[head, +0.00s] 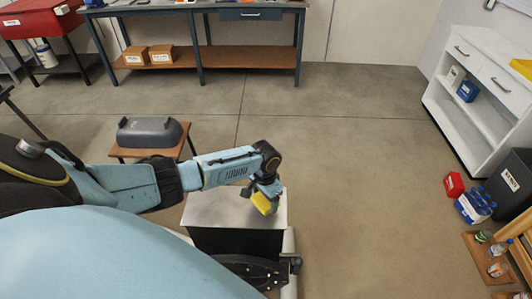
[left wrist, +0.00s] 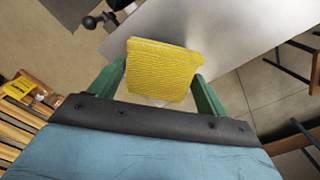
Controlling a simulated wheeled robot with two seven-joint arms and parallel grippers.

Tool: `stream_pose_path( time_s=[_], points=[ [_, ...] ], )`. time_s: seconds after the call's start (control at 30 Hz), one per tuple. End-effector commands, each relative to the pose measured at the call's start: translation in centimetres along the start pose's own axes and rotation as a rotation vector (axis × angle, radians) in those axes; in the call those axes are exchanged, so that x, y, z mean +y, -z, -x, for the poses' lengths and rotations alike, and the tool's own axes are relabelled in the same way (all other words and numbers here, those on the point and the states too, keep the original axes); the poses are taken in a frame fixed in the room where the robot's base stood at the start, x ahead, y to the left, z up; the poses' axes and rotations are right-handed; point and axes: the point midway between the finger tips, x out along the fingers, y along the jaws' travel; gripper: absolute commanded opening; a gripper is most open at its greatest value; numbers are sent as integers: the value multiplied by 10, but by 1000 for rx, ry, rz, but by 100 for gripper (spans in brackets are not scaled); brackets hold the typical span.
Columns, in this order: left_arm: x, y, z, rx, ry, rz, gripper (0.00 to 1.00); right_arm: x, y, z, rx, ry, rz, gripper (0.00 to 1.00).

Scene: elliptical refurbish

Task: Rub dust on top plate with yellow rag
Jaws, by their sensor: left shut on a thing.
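The yellow rag (head: 262,203) is held in my left gripper (head: 266,191), over the right part of the light grey top plate (head: 212,207). The plate is the top of a dark-sided box-like unit. In the left wrist view the rag (left wrist: 162,70) sits between the green fingers of my left gripper (left wrist: 163,84), with the plate (left wrist: 215,30) beyond it. I cannot tell whether the rag touches the plate. The plate looks greyish in places, but dust is hard to make out. My right gripper is not seen.
A workbench (head: 250,50) is at the back. White drawers (head: 478,60) and several bottles and bins are at right. The middle floor is clear.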

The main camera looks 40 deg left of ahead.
Motion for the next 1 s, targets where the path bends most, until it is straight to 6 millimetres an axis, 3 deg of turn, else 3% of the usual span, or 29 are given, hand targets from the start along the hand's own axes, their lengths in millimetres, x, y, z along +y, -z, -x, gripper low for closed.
stream_pose_path(
  time_s=[0.43, 0.83, 1.0],
  points=[
    [-1, -2, 36, -1, 0, 4, 55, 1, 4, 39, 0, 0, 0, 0],
    [0, 2, 38, 2, 0, 7, 55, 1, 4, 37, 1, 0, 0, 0],
    [22, 32, 66, 12, 1, 54, 55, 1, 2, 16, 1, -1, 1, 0]
  ],
)
